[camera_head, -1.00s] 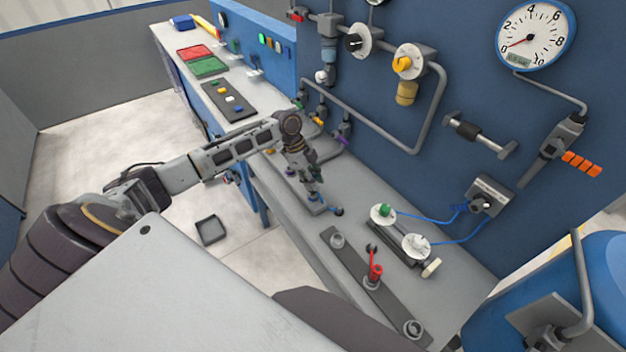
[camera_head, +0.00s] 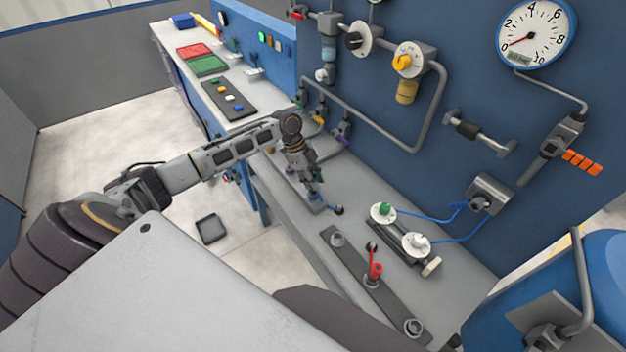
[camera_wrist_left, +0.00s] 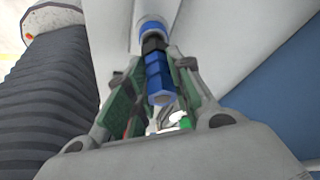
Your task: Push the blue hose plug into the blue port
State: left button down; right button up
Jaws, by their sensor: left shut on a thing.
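My left gripper (camera_head: 314,180) is low over the bench strip, left of the valve assembly. In the left wrist view the gripper (camera_wrist_left: 153,88) is shut on the blue hose plug (camera_wrist_left: 158,75), which sits between the green finger pads. A black collar and a blue ring, which looks like the blue port (camera_wrist_left: 153,27), are in line just beyond the plug. They look close together or touching; I cannot tell how deep the plug sits. In the head view the fingers mostly hide the plug. My right gripper is not in view.
A dark fitting (camera_head: 338,210) lies on the bench just right of the gripper. A green-capped valve (camera_head: 384,211), a red lever (camera_head: 375,271) and blue hoses stand further right. Pipes with coloured fittings (camera_head: 343,131) line the blue wall behind. A dark tray (camera_head: 210,228) lies on the floor.

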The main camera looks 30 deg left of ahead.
pick_arm(q)
jog(key=shift+f, duration=0.85)
dwell(0.3)
jog(key=c, duration=1.2)
grip_release()
jog(key=shift+r, duration=0.1)
jog(key=shift+o, duration=0.2)
jog(key=v, duration=1.2)
jog(key=shift+s, duration=0.2)
